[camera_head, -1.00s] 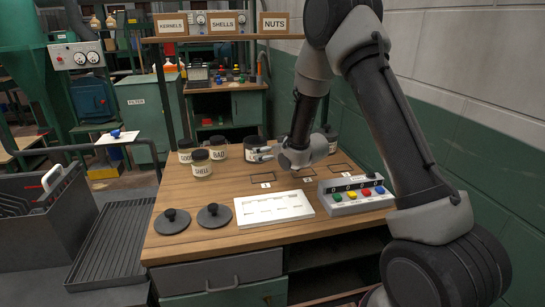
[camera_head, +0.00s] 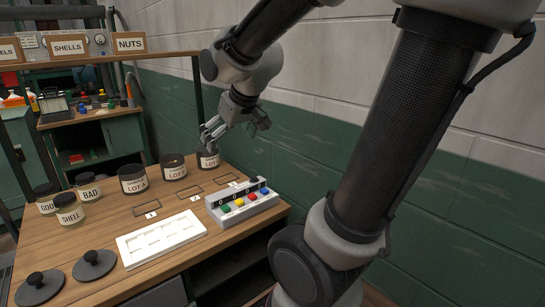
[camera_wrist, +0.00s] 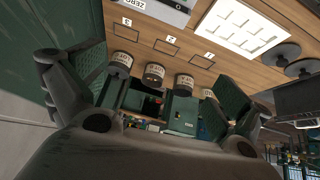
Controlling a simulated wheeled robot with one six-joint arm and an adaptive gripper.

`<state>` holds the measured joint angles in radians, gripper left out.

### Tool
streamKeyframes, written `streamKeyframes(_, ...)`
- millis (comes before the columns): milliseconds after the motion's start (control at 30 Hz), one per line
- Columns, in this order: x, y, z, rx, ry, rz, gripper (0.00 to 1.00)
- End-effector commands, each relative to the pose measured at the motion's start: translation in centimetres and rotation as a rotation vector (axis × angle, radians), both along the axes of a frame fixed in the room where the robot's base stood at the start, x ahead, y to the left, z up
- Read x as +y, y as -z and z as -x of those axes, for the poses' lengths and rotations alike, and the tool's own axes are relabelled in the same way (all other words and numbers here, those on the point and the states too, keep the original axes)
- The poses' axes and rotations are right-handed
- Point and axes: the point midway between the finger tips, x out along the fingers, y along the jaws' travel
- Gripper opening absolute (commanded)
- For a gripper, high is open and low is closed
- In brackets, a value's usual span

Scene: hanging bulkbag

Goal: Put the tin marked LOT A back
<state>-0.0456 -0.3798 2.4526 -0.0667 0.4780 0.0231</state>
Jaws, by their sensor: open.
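Three dark tins with pale labels stand along the bench's back right: a left tin reading SAMPLE (camera_head: 132,180), a middle tin (camera_head: 174,168) and a right tin (camera_head: 208,160). LOT can be made out on labels, but I cannot read which letter follows. In the wrist view, tins show at left (camera_wrist: 121,64), centre (camera_wrist: 153,75) and right (camera_wrist: 184,82). My gripper (camera_head: 236,127) is open and empty, above and a little right of the right tin; one finger appears close to its top. Contact cannot be told. Three numbered outlines (camera_head: 190,192) lie empty in front of the tins.
A panel with coloured buttons (camera_head: 240,203) and a white tray (camera_head: 160,240) stand in front of the outlines. Jars labelled BAD (camera_head: 88,187) and SHELL (camera_head: 69,210) stand left, near two dark knobbed lids (camera_head: 93,264). A green and white wall (camera_head: 300,130) bounds the right.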

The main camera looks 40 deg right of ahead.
Motion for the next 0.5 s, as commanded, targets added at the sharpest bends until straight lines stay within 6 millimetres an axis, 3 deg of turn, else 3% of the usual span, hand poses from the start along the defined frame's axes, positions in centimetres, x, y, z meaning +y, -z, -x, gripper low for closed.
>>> streamKeyframes(33,-0.5,-0.7,3.5,0.031,0.019,-0.006,1.00)
streamKeyframes(100,-0.8,-0.7,7.8,0.088,0.039,-0.016,1.00)
streamKeyframes(200,-1.0,-0.5,12.5,0.154,0.056,-0.030,1.00)
streamKeyframes(333,-1.0,-0.2,15.9,0.203,0.065,-0.040,1.00)
streamKeyframes(500,-0.9,0.0,16.8,0.219,0.065,-0.043,1.00)
